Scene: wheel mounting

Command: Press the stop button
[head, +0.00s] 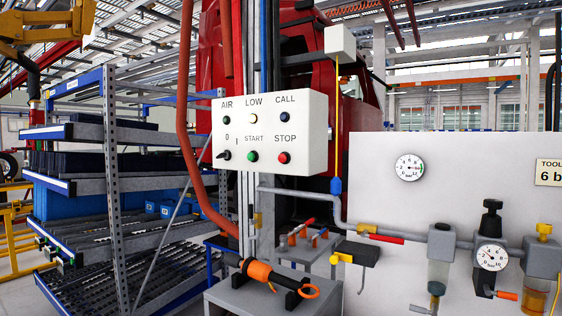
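The stop button (284,157) is a round red button at the lower right of a white control box (300,110), under the label STOP. Small lamps marked AIR, LOW and CALL run along the top row; the LOW lamp (253,118) looks pale, the other two dark. Nothing covers the stop button. My gripper is not in view.
A red hose (186,120) hangs left of the box. Below, an orange and black tool (272,278) lies on a grey stand. A white panel (370,200) with gauges and air fittings stands at right. A blue-grey rack (112,170) fills the left.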

